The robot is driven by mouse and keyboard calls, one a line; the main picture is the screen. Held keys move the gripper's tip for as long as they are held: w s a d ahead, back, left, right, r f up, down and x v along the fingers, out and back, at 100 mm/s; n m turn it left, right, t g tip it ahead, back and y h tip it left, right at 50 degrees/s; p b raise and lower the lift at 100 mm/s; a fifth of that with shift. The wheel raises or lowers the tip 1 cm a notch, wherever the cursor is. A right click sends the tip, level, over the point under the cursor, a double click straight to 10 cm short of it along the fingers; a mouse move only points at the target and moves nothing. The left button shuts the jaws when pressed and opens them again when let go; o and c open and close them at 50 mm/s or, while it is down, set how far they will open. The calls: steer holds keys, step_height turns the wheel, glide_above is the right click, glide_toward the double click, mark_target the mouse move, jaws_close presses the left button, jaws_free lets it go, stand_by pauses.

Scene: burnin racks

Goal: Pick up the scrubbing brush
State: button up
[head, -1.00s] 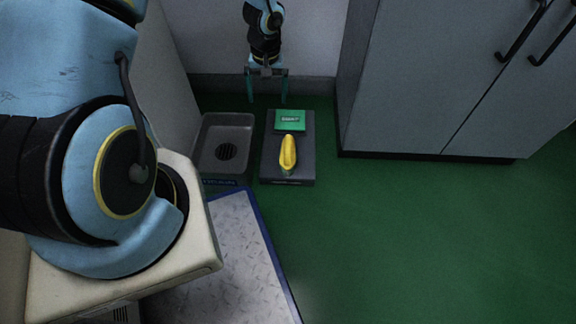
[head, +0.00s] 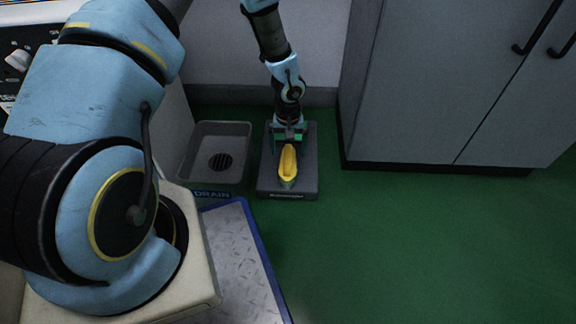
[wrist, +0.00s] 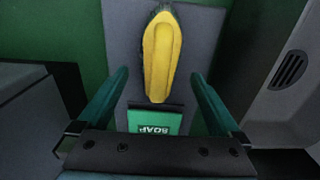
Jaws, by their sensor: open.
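The scrubbing brush (head: 287,165) is yellow and long. It lies on a dark grey mat or low block (head: 305,184) on the floor, and it also shows in the wrist view (wrist: 161,57), upper middle. My gripper (head: 288,141) is open and empty, at the far end of the block. In the wrist view its two green fingers (wrist: 160,82) stand apart, with the near end of the brush between the lines of their tips. Behind the brush a green soap box (wrist: 154,121) lies between the fingers, partly hidden by the gripper.
A grey drain basin (head: 242,158) stands close left of the block; it also shows in the wrist view (wrist: 270,103). A grey cabinet (head: 420,90) stands to the right, and a wall is behind. Green floor (head: 400,240) is free at the front right.

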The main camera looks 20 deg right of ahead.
mark_target(288, 156)
step_height(288, 156, down, 4)
steer(key=shift+f+b, duration=0.25)
steer(key=shift+b, duration=0.85)
steer(key=shift+r, duration=0.1)
jaws_close()
step_height(288, 156, up, 10)
steer(key=p, duration=0.5)
